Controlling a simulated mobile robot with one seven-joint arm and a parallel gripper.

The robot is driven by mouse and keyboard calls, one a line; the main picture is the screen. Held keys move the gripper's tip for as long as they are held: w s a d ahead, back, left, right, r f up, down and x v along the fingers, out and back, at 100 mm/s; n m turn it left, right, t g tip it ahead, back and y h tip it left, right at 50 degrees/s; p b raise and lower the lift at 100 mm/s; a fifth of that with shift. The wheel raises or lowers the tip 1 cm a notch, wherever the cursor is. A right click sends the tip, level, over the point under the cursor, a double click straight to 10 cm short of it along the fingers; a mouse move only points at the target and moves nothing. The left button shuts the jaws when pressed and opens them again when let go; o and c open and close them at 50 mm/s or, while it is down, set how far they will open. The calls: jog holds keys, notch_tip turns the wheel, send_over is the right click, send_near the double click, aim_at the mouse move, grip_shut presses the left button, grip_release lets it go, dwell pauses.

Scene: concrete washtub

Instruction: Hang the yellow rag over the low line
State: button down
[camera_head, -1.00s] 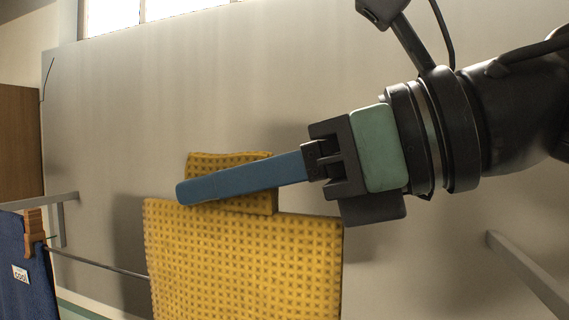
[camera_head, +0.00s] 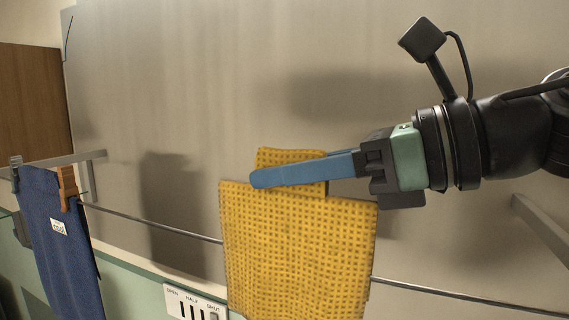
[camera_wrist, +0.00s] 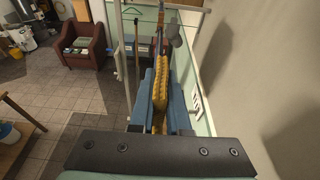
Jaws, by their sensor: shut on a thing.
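The yellow rag (camera_head: 295,250) is a waffle-textured cloth hanging from my gripper (camera_head: 256,178). My gripper is shut on its upper part, with a blue finger lying across the top. A large panel hangs down in front and a small flap shows behind the finger. The low line (camera_head: 150,223) runs left to right, passes behind the front panel and comes out at its right edge. The rag's top edge is above the line. I cannot tell whether the line runs between its two layers. In the wrist view the rag (camera_wrist: 160,88) is pinched between the blue fingers.
A blue cloth (camera_head: 62,250) hangs at the line's left end beside a wooden clothespin (camera_head: 67,187). Grey brackets (camera_head: 545,222) jut from the wall. A white labelled panel (camera_head: 192,303) is below the line. A red-brown armchair (camera_wrist: 85,48) stands on the tiled floor.

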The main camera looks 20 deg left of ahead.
aim_at(284, 257)
jog(key=shift+f+b, duration=2.5)
jog(key=shift+f, duration=0.7)
jog(key=shift+f+b, duration=0.3)
jog(key=shift+b, duration=0.05)
jog(key=c, duration=1.3)
grip_release()
jog(key=shift+o, duration=0.4)
jog(key=shift+o, duration=0.4)
jog(key=shift+o, duration=0.4)
